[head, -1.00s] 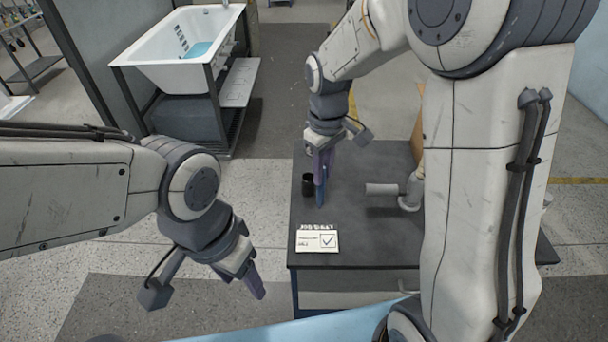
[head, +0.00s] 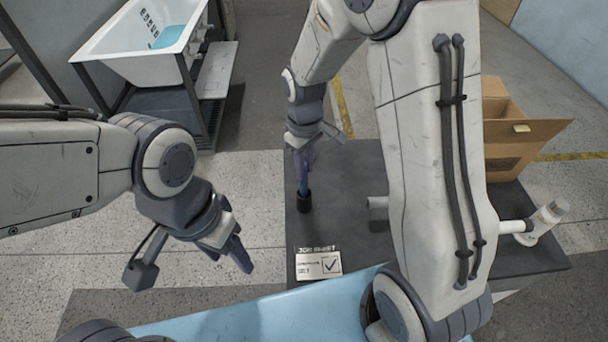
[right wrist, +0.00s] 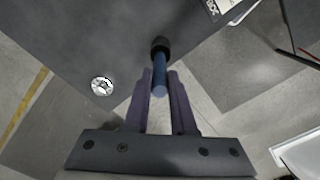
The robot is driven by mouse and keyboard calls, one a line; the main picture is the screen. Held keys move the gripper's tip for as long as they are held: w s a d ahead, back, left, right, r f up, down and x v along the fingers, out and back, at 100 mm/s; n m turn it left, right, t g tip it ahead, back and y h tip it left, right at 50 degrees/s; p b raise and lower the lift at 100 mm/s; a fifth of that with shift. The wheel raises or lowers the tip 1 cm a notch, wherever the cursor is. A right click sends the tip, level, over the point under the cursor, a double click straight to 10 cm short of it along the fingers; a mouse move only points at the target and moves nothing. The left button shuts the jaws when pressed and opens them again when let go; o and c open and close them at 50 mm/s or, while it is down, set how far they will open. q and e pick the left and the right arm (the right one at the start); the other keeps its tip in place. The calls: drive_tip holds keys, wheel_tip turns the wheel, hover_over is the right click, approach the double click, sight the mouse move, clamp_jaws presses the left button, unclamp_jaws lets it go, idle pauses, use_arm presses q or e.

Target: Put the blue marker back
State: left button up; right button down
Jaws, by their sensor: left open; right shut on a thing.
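My right gripper (head: 305,158) is shut on the blue marker (head: 303,183) and holds it upright over the worktable. The marker's lower end meets the mouth of a small black cup (head: 304,203) near the table's left edge. In the right wrist view the blue marker (right wrist: 159,78) runs between the fingers toward the dark cup (right wrist: 160,44). I cannot tell how deep the marker's tip sits in the cup. My left gripper (head: 240,254) is open and empty, left of the table and away from the cup.
A job sheet card (head: 318,264) with a check mark lies at the table's front left. A white bathtub shell (head: 110,42) stands at the back left.

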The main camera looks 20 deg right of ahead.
sight(304, 196)
drive_tip(key=shift+s+f, duration=0.1)
drive_tip(key=shift+f, duration=1.75)
drive_tip(key=c, duration=0.7)
unclamp_jaws()
drive_tip(key=shift+c, duration=0.2)
wheel_tip(304, 196, up, 12)
drive_tip(key=shift+b, duration=0.3)
drive_tip(key=s+a, duration=0.4)
drive_tip(key=s, duration=0.7)
drive_tip(key=s+a+r+y, duration=0.1)
drive_tip(key=s+a, duration=0.3)
drive_tip(key=s, duration=0.7)
drive_tip(key=shift+s+a+r+n, duration=0.2)
drive_tip(key=shift+s+r+n, duration=0.1)
